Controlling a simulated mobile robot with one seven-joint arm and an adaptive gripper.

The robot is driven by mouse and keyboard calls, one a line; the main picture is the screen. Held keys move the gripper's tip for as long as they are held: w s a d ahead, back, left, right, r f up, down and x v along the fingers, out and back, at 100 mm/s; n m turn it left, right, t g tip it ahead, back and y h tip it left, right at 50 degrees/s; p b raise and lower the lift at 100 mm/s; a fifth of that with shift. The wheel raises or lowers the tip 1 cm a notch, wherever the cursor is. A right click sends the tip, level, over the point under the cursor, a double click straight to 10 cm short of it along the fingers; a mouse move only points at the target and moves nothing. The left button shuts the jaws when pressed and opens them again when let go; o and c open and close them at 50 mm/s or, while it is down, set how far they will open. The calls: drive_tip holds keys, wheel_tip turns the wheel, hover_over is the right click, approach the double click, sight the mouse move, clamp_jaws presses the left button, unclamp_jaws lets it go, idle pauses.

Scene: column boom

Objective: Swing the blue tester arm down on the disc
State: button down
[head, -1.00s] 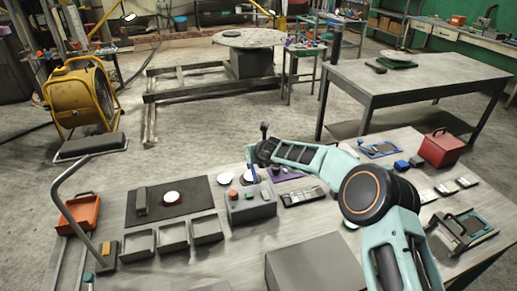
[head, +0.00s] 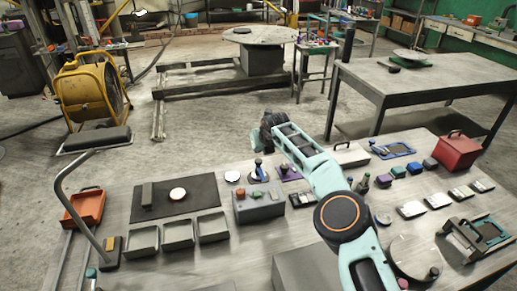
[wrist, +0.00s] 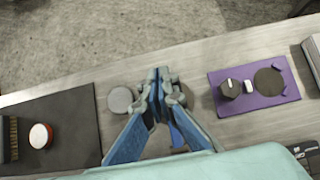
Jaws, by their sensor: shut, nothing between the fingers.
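An upright blue part (head: 258,166) stands at a pale round disc on the table, behind the grey control box. It seems to be the blue tester arm, raised; its hinge is too small to make out. In the wrist view a blue piece (wrist: 176,134) shows below my fingers, with a grey disc (wrist: 186,96) partly hidden behind them. My gripper (wrist: 159,78) is shut and empty, its fingertips together over this spot; whether they touch the arm I cannot tell. A second pale disc (wrist: 121,99) lies just left of the fingers.
A purple plate (wrist: 256,90) with a knob and dark disc lies to the right. The grey control box (head: 258,205) stands in front. A black mat (head: 165,205) lies left, a blue-framed plate (head: 392,149) at the back right. A bent metal tube rises at left.

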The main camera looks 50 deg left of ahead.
drive_tip(key=shift+d+f, duration=0.15)
drive_tip(key=shift+f, duration=0.2)
idle(0.6)
drive_tip(key=shift+v, duration=1)
drive_tip(key=v, duration=1)
drive_tip(key=shift+w+r, duration=0.1)
drive_tip(key=shift+w, duration=0.05)
